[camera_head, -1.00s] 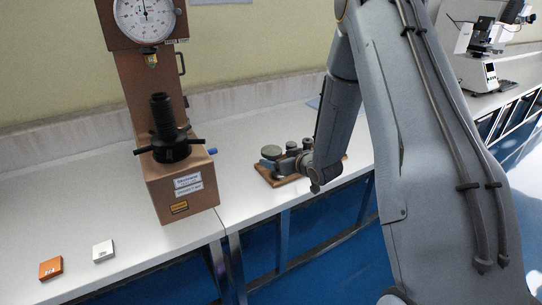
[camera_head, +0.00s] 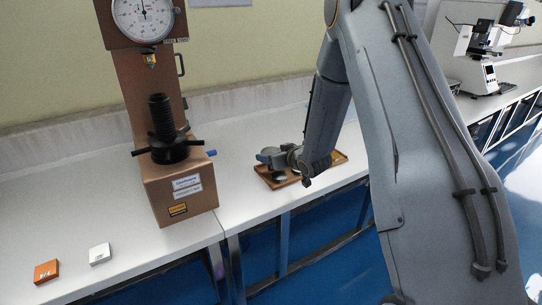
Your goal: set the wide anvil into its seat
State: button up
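The brown hardness tester (camera_head: 180,190) stands on the bench at left. Its black threaded screw (camera_head: 160,115) rises upright from a handled hub, and nothing is seen on the screw's top, where the seat appears to be. At the wooden tray (camera_head: 340,158), my gripper (camera_head: 267,157) is low over the left part. A grey-green disc (camera_head: 274,150), perhaps the wide anvil, shows at the fingers. Whether they grip it cannot be told. A small dark round piece (camera_head: 280,177) lies on the tray below. My arm hides much of the tray.
An orange block (camera_head: 46,271) and a white block (camera_head: 100,254) lie at the bench's front left. The tester's dial (camera_head: 143,17) and indenter (camera_head: 149,60) are above the screw. The bench between tester and tray is clear. Another instrument (camera_head: 488,60) stands far right.

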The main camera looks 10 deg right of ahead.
jog(key=shift+r, duration=0.15)
jog(key=shift+r+p, duration=0.5)
jog(key=shift+r, duration=0.15)
dwell(0.4)
jog(key=shift+s+d+p, duration=0.4)
jog(key=shift+s+p, duration=0.05)
jog(key=shift+s, duration=0.8)
jog(key=shift+s+d+p, duration=0.45)
jog(key=shift+s, duration=0.8)
jog(key=shift+s+d+p, duration=0.4)
jog(key=shift+s+p, duration=0.05)
jog(key=shift+s, duration=0.8)
